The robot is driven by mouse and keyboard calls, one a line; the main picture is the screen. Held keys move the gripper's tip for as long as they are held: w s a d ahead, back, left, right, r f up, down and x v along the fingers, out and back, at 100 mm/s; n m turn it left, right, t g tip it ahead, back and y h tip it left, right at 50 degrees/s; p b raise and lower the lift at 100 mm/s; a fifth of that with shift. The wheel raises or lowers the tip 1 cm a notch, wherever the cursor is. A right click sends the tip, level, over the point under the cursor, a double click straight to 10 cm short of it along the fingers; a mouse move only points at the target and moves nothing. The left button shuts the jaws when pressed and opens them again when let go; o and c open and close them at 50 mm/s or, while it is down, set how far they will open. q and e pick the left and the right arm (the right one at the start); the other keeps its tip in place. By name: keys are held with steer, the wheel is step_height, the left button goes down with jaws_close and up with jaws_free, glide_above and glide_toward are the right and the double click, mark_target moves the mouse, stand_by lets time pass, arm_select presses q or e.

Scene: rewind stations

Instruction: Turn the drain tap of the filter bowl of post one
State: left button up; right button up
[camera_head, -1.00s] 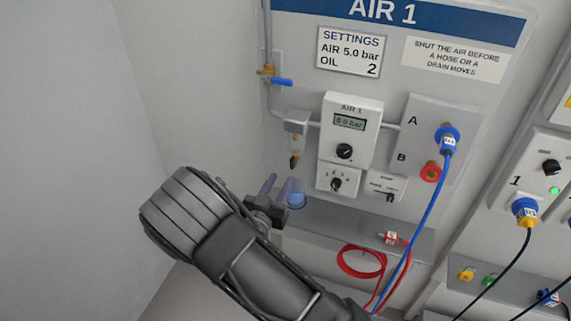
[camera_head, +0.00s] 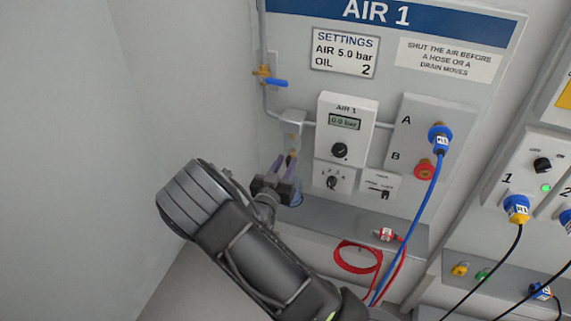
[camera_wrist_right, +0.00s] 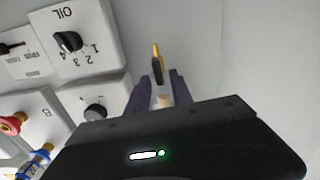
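The filter bowl (camera_head: 292,130) of post one hangs under a grey pipe fitting at the left of the AIR 1 panel. Its drain tap (camera_head: 292,154) is at the bottom, small, partly behind my fingers. In the right wrist view the drain tap (camera_wrist_right: 157,72) shows a dark part and a brass end. My right gripper (camera_head: 285,164) has its purple fingers pointing up at the tap. In the wrist view the fingers of the right gripper (camera_wrist_right: 160,92) stand apart on either side of the tap's line. Whether they touch it I cannot tell. My left gripper is out of view.
A blue cup (camera_head: 296,199) sits below, partly behind my gripper. A blue-handled valve (camera_head: 276,82) is on the pipe above. The AIR 1 unit (camera_head: 346,125) reads 0.0 bar. A blue hose (camera_head: 425,205) hangs at right; a coiled red hose (camera_head: 357,259) lies below. The left wall side is clear.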

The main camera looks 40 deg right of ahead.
jaws_close()
steer(key=shift+n, duration=0.5)
steer(key=n, duration=1)
steer(key=w+f+n, duration=0.1)
steer(key=n, duration=0.5)
steer(key=shift+a+f, duration=0.1)
steer(key=shift+a, duration=0.2)
stand_by(0.4)
steer(key=shift+o, duration=0.8)
jaws_free()
